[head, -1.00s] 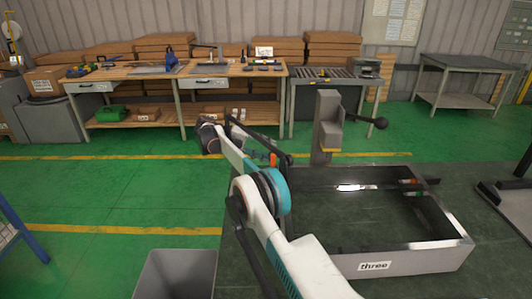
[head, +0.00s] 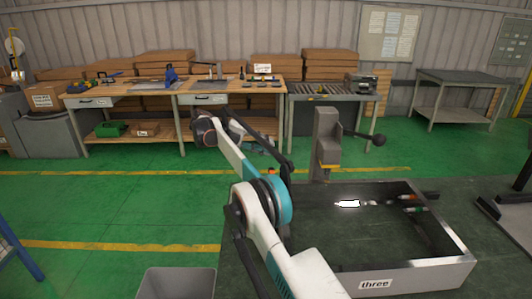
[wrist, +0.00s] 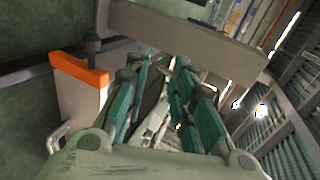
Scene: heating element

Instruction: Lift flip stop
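An orange bar (wrist: 80,73) sits on a pale block at the left of the wrist view; I take it for the flip stop, but cannot be sure. A small orange spot (head: 271,172) beside my arm in the head view may be the same part. My gripper (wrist: 160,65) shows two teal-padded fingers spread apart, with nothing held between them. The orange bar is to the left of the fingers and apart from them.
A grey lever machine (head: 326,138) with a black knob stands behind a metal frame (head: 420,277) labelled "three". Several tubes (head: 415,209) and a bright piece (head: 348,203) lie within the frame. A grey bin (head: 177,282) is at front left. Workbenches (head: 180,100) line the wall.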

